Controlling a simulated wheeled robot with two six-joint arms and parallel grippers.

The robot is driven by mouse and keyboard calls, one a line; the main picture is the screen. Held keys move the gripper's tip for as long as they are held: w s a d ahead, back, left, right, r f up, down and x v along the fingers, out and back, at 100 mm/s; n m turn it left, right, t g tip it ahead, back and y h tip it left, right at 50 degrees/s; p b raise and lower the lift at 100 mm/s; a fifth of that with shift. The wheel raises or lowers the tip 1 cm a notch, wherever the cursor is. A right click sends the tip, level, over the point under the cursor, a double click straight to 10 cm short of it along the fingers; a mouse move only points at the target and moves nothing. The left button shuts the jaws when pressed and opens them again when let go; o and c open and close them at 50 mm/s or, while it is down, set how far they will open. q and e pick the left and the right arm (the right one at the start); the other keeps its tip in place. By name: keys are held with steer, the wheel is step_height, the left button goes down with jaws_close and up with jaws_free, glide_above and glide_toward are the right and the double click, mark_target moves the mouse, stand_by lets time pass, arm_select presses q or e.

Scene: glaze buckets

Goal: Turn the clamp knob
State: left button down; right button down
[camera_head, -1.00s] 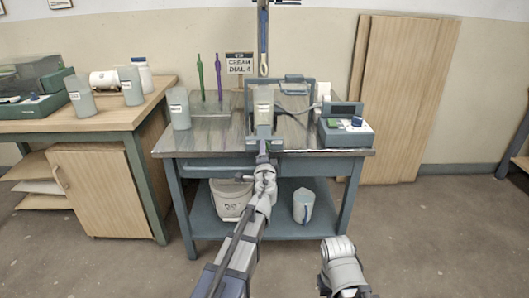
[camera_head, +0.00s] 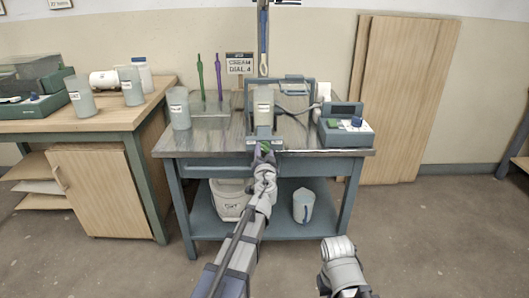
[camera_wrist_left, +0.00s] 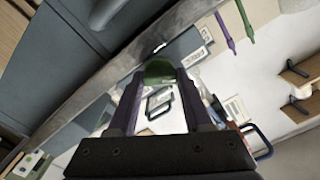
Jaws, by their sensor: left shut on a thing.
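The green clamp knob (camera_head: 265,148) is at the front of the clamp stand (camera_head: 278,141) near the front edge of the metal-topped bench. A pale container (camera_head: 263,107) stands upright in the clamp stand. My left gripper (camera_head: 262,154) reaches the knob from the front and is shut on it. In the left wrist view the knob (camera_wrist_left: 159,71) sits between the two dark fingertips (camera_wrist_left: 157,80), and the view is strongly tilted. The fingers partly hide the knob in the head view. Only a link of my right arm shows at the bottom; its gripper is out of view.
A device with a blue knob (camera_head: 345,131) stands right of the clamp. A grey cup (camera_head: 180,108) and green and purple sticks (camera_head: 218,78) stand left. A sign reading "CREAM DIAL 4" (camera_head: 239,64) is behind. A bucket (camera_head: 229,199) and jug (camera_head: 303,206) are on the lower shelf.

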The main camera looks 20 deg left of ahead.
arm_select(q)
steer(key=shift+n, duration=0.3)
stand_by(0.4)
steer(key=shift+c, duration=1.6)
jaws_free()
steer(key=shift+s, duration=0.1)
steer(key=v, duration=0.7)
steer(key=shift+s, duration=0.35)
steer(key=shift+d, duration=0.15)
